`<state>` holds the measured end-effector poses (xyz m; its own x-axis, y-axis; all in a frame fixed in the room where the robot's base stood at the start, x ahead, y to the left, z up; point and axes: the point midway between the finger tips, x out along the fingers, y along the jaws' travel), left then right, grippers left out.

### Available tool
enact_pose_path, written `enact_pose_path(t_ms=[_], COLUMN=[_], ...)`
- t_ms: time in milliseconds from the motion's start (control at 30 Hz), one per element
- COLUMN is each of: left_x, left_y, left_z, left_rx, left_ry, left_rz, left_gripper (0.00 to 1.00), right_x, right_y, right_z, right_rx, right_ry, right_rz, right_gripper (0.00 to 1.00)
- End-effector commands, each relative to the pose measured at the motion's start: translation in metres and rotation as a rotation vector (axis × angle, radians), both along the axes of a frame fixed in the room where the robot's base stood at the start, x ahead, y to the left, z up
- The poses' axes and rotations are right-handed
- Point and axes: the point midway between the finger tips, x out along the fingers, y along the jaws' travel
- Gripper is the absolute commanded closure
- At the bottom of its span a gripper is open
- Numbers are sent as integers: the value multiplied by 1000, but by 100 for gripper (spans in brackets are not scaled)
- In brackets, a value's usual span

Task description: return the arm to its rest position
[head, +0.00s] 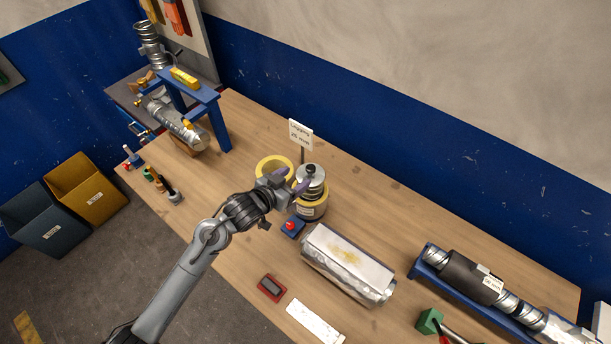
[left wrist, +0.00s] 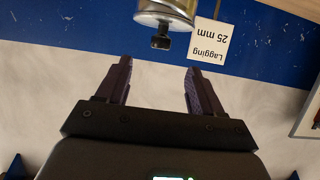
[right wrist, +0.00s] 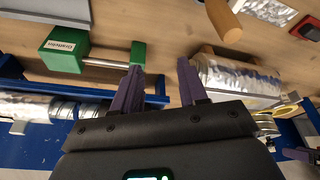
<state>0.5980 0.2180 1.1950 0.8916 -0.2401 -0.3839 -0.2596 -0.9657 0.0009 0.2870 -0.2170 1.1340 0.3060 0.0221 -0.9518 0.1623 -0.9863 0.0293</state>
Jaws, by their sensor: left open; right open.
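My left arm (head: 190,275) reaches in from the lower left in the head view. Its open gripper (head: 297,180) is beside a silver ribbed cylinder (head: 312,174) that stands above a yellow roll (head: 313,202). In the left wrist view my left gripper (left wrist: 157,75) has its fingers apart with nothing between them. A metal cylinder end with a black knob (left wrist: 160,42) is beyond them. My right gripper (right wrist: 158,75) is open and empty in the right wrist view, above the bench. I cannot see it in the head view.
A "Lagging 25 mm" sign (head: 300,134) stands behind the left gripper. A foil-covered block (head: 348,262), a red-buttoned blue box (head: 292,227) and a green block (head: 429,321) are on the bench. A blue frame (head: 205,100) stands at the left. Bare wood lies right of the sign.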

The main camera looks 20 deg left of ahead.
Motion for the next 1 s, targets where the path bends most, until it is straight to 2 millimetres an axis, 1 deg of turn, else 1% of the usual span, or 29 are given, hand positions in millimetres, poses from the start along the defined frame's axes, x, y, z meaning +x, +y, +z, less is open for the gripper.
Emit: enact_pose_path(t_ms=[300,367,467,533,567,667,700,767,800,900,1000], left_x=[-1,-5,-21,-42,-54,-100,-122,-156,-180,-233,-266], left_y=[0,0,-3,-8,-13,-28,-32,-34,-33,-26,-17], left_z=[-2,-6,-24,-43,-48,-55,-55,-52,-47,-31,-13], left_rx=[0,0,-8,-20,-29,-65,-68,-57,-40,19,72], left_ry=[4,16,60,110,129,196,236,308,365,512,623], left_rz=[-1,0,0,-3,-6,8,25,57,81,131,154], left_gripper=[33,33,33,33,33,33,33,33,33,33,33], right_x=[0,0,0,0,0,0,0,0,0,0,0], right_y=[-1,-1,-2,-2,-2,-2,-2,-2,-2,-2,-2], right_z=[1,2,8,15,19,34,40,48,54,63,66], right_rx=[-4,-5,-9,-10,-10,-10,-9,-9,-9,-8,-7], right_ry=[0,0,0,1,1,0,0,0,0,-1,-2], right_rz=[2,4,5,6,6,7,6,6,6,6,5], right_gripper=[57,57,57,57,57,57,57,57,57,57,57])
